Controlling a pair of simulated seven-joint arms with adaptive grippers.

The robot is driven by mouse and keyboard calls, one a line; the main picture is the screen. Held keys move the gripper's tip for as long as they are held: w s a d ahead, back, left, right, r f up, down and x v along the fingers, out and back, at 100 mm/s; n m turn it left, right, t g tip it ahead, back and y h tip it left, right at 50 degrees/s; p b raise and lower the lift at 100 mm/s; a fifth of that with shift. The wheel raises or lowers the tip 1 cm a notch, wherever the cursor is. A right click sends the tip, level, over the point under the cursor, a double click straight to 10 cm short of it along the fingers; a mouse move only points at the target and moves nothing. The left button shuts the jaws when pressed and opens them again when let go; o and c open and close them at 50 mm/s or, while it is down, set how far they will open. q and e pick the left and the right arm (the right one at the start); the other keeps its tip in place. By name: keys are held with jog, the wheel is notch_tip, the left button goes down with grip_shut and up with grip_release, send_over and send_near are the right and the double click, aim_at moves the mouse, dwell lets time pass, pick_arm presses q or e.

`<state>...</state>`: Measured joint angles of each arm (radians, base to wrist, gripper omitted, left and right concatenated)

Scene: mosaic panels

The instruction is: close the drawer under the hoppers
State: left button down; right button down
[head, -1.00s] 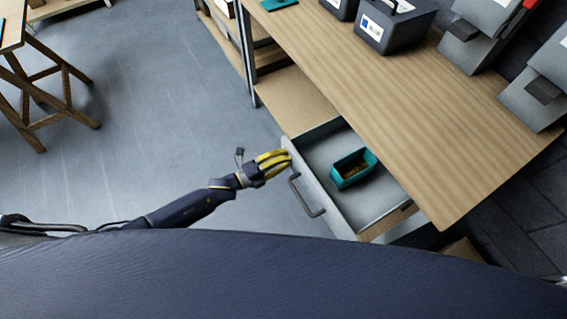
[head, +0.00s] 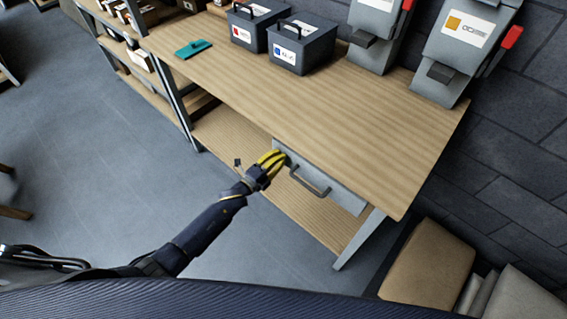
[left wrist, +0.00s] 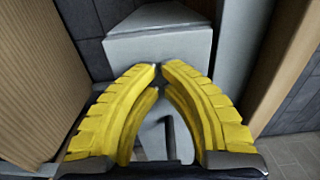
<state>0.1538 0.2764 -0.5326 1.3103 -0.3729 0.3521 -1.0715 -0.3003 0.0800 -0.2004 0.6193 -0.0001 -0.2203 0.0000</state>
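The drawer's grey front (head: 340,191) sits just under the table's front edge, below the side where the grey hoppers (head: 452,45) stand. Its inside and the teal bin in it are hidden now; I cannot tell if a small gap is left. The dark bar handle (head: 308,183) is on the front. My left gripper (head: 281,155), with yellow fingers, is at the left end of the drawer front, beside the handle and not around it. In the left wrist view its fingertips (left wrist: 160,69) meet, with nothing held between them. My right gripper is not in view.
The wooden table (head: 330,125) holds two dark boxes (head: 299,50) and a teal tool (head: 194,49). A lower shelf (head: 235,147) runs beneath. Cardboard boxes (head: 427,268) stand on the floor at the right, by the dark brick wall. The floor before the table is clear.

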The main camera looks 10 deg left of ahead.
pick_arm(q)
jog(key=shift+w+d, duration=0.15)
jog(key=shift+w, duration=0.15)
dwell(0.4)
jog(key=v, duration=1.4)
